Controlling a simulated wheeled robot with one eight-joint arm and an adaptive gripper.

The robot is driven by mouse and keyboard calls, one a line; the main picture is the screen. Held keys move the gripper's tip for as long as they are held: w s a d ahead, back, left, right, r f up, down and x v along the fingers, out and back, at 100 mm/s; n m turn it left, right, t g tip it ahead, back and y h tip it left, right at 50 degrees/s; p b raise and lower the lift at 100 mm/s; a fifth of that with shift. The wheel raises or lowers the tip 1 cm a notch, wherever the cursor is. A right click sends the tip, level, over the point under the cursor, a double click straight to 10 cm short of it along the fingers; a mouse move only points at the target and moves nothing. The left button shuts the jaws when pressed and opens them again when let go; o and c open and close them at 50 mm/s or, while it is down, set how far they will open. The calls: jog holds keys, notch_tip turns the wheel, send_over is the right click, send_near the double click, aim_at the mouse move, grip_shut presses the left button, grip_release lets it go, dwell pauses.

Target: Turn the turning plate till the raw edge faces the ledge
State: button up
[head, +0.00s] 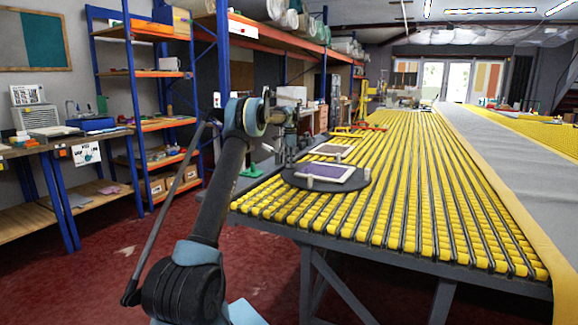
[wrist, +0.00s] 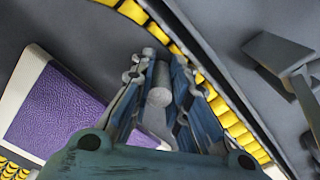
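The turning plate (head: 300,179) is a dark round disc lying on the yellow rollers near the table's front left. A purple rug piece (head: 331,172) with a pale border lies on it; it also shows at the left of the wrist view (wrist: 62,108). Short grey pegs stand on the plate, one at its front (head: 310,181) and one at its right (head: 366,173). My gripper (head: 287,160) is at the plate's far left side. In the wrist view a grey peg (wrist: 158,88) lies between my fingers (wrist: 160,75); whether both fingers touch it is unclear. I cannot identify the raw edge or ledge.
A roller table (head: 430,200) with yellow rollers runs far back, mostly clear. Grey cloth with a yellow edge (head: 510,150) covers the right side. Blue and orange shelves (head: 160,125) stand left.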

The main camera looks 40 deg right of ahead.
jog(key=shift+o, duration=0.4)
notch_tip(320, 180, up, 10)
jog(key=w, duration=0.1)
jog(key=shift+f, duration=0.15)
jog(key=shift+s+a+r, duration=0.1)
jog(key=shift+s+r, duration=0.15)
jog(key=shift+r, duration=0.3)
jog(key=shift+s+a+r, duration=0.1)
jog(key=shift+s+r, duration=0.15)
jog(key=shift+r, duration=0.3)
